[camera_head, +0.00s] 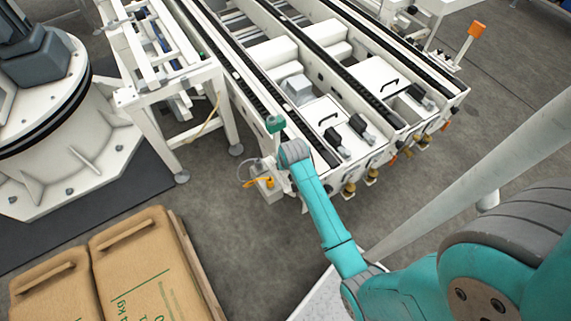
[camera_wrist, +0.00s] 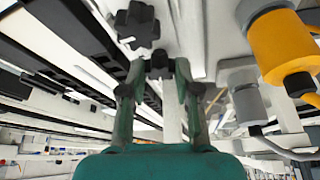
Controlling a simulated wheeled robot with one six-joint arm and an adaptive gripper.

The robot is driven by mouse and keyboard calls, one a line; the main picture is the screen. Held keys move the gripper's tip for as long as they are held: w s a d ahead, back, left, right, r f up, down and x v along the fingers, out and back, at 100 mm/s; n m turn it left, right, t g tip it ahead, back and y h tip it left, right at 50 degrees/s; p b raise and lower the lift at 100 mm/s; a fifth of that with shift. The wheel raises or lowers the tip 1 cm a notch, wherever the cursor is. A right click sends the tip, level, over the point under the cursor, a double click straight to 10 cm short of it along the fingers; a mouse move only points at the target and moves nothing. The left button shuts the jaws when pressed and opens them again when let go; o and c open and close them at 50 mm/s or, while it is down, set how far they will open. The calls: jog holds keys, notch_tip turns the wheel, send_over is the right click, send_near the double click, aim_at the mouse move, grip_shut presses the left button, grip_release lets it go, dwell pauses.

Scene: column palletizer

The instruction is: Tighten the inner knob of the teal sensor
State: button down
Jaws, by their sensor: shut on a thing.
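A small teal block (camera_head: 275,124), which looks like the teal sensor, stands at the near left corner of the conveyor frame in the head view, just beyond my wrist. I cannot make out a teal sensor body in the wrist view. There my gripper (camera_wrist: 160,68) reaches up the picture, its fingers closed on a small dark knob (camera_wrist: 159,62). A larger dark star-shaped knob (camera_wrist: 137,25) sits just beyond it, up and left, apart from the fingers. In the head view my wrist hides the fingers and the held knob.
An orange sensor (camera_wrist: 281,45) with a grey barrel and cable is close to the right of my gripper; it also shows in the head view (camera_head: 258,183). The conveyor frame (camera_head: 330,165) lies beyond. Sacks (camera_head: 140,270) lie at lower left. Grey floor between is clear.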

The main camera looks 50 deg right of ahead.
jog(key=m, duration=0.2)
jog(key=m+g+h, duration=0.1)
jog(key=shift+w+a+m, duration=0.15)
jog(key=shift+m, duration=0.25)
jog(key=m+g, duration=0.1)
jog(key=m, duration=0.2)
jog(key=shift+w+m+h, duration=0.1)
jog(key=shift+m+h, duration=0.2)
jog(key=m, duration=0.1)
jog(key=m+g, duration=0.1)
jog(key=m, duration=0.1)
jog(key=shift+w+a+m+g+h, duration=0.1)
jog(key=shift+m+g+h, duration=0.2)
jog(key=shift+w+m+g, duration=0.1)
jog(key=shift+m+g, duration=0.6)
jog(key=shift+m, duration=0.9)
jog(key=c, duration=0.8)
grip_release()
